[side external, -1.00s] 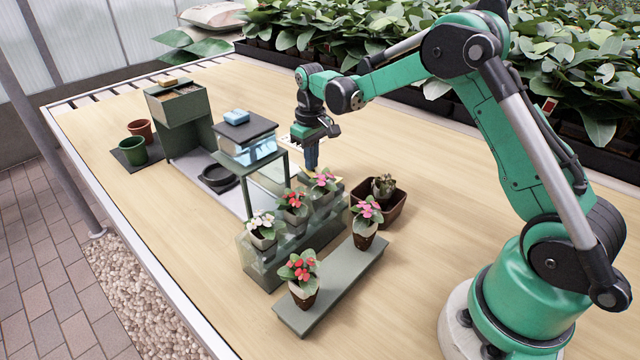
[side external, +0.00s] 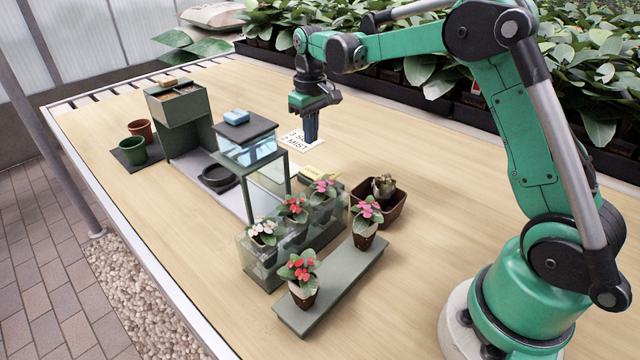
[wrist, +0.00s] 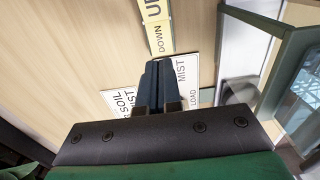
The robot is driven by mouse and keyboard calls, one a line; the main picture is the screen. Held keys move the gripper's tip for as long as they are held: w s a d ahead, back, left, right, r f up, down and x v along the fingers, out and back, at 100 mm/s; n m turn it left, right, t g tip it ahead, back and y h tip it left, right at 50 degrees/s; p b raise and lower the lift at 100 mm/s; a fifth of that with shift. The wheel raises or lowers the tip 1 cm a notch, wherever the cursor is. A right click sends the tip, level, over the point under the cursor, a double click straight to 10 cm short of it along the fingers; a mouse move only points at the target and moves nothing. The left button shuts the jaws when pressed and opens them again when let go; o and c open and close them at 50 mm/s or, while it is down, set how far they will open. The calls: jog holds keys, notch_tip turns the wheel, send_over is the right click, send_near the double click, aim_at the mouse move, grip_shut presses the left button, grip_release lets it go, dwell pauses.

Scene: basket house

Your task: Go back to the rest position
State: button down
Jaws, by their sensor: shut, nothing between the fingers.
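My gripper (side external: 310,128) hangs pointing down above the table (side external: 420,250), behind the flower stand. Its dark blue fingers are together with nothing between them. In the wrist view, the closed fingers (wrist: 158,85) show over a white card (wrist: 182,75) with the words SOIL, MIST and LOAD partly readable. A yellow label (wrist: 157,30) reading DOWN lies beyond the fingertips. The white card also shows under the gripper in the side view (side external: 303,142).
Several potted flowers stand in a clear-walled rack (side external: 262,270) and on a grey-green plank (side external: 340,290). A brown tub (side external: 395,212) holds a plant. A dark-framed cabinet (side external: 247,140) with a blue block (side external: 236,117) on top stands left of my gripper. Bare table lies right.

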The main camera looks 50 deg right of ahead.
jog(key=shift+r, duration=0.35)
jog(key=s+a+r+t, duration=0.3)
jog(key=s+a+r, duration=0.2)
jog(key=s+r, duration=0.15)
jog(key=s+a+f+t, duration=0.3)
jog(key=s+a+t, duration=0.1)
jog(key=s, duration=0.5)
jog(key=shift+a, duration=0.25)
dwell(0.4)
